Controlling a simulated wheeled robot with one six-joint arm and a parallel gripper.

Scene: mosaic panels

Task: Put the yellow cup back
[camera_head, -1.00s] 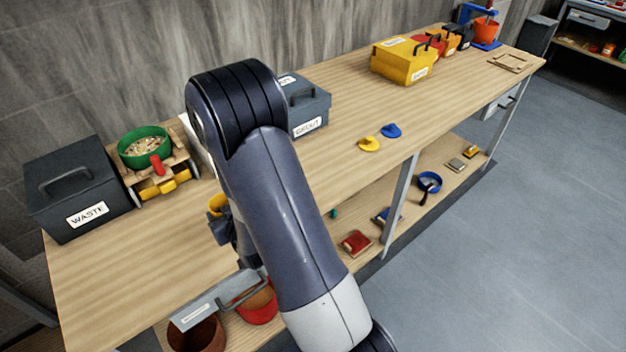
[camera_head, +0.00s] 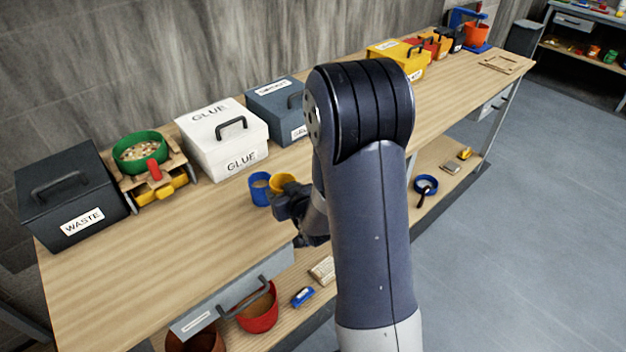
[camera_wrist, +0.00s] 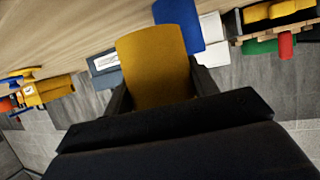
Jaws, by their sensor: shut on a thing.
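My gripper (camera_head: 288,200) is shut on the yellow cup (camera_head: 283,182), which looks upright with its open top showing. In the wrist view the yellow cup (camera_wrist: 155,65) fills the space between the dark fingers (camera_wrist: 160,95). A blue cup (camera_head: 260,189) stands on the bench just left of the yellow cup; it also shows close behind it in the wrist view (camera_wrist: 179,24). I cannot tell whether the two cups touch, or whether the yellow cup is clear of the bench top.
The white GLUE box (camera_head: 222,140) and a blue-grey box (camera_head: 277,107) stand behind the cups. The WASTE box (camera_head: 72,192) and a green bowl (camera_head: 139,152) are at the left. The bench front left (camera_head: 130,260) is bare.

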